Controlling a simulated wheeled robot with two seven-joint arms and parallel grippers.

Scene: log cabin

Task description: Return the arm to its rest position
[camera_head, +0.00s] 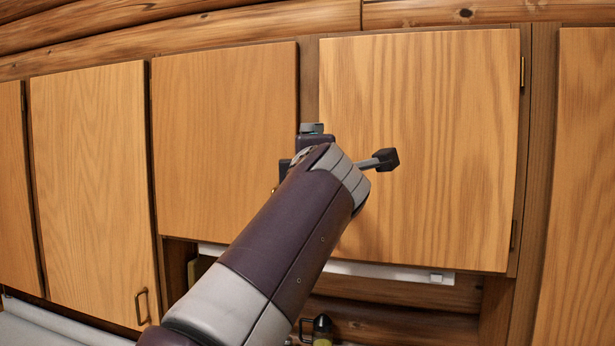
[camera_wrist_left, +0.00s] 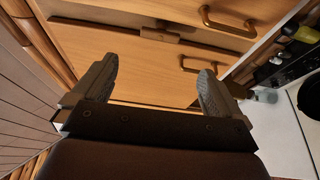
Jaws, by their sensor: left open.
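My left arm reaches up from the bottom of the head view, its far end in front of the closed upper cabinet doors. The left gripper (camera_head: 347,146) is mostly hidden behind the wrist there. In the left wrist view the left gripper (camera_wrist_left: 156,88) is open, its two grey fingers wide apart with nothing between them. Beyond the fingers are wooden fronts with a handle (camera_wrist_left: 228,24). I cannot tell from the pictures how far the fingers are from the wood. My right gripper is not in view.
Upper cabinet doors (camera_head: 440,150) span the head view. A pale strip (camera_head: 390,272) runs below them. A dark item with a handle (camera_head: 322,328) shows low behind the arm. In the left wrist view a pale counter (camera_wrist_left: 285,135) with dark and yellow items lies at the right.

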